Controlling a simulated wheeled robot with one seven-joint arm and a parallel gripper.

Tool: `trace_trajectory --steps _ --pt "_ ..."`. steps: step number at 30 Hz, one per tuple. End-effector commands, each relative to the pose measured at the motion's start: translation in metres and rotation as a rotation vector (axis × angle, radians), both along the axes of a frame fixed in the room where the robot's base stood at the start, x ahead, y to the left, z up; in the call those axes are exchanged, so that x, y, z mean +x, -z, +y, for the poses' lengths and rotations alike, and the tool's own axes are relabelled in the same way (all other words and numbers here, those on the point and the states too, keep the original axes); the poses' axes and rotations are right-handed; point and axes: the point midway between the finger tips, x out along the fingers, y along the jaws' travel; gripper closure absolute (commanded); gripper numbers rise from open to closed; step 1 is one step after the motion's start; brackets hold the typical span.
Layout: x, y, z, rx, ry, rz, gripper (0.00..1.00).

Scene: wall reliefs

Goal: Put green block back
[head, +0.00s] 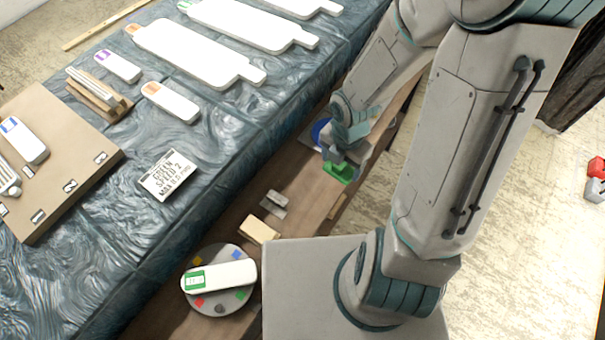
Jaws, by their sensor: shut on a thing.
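The green block (339,174) is at the lower end of my arm, above the brown wooden ledge (300,192). My gripper (338,160) is shut on it from above, and the fingers hide part of its top. I cannot tell whether the block touches the surface below it. A blue round piece (320,131) lies just beyond the gripper, partly hidden by my arm. A sign (168,175) on the blue-green cloth reads "GREEN SPEED 2" with a smaller line below.
A grey disc (222,308) with coloured squares carries a white piece with a green label (218,276). A small grey plate (274,205) and a tan block (260,230) lie on the ledge. White labelled pieces (195,50) lie on the cloth.

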Motion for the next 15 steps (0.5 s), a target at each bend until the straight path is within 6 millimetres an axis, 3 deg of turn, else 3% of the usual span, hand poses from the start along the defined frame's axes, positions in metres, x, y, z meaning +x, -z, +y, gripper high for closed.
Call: trace_trajectory --steps 7,15 --pt "0.001 0.012 0.008 0.000 -0.095 0.000 0.46" --pt "0.031 0.041 0.045 0.000 -0.095 0.001 0.46"
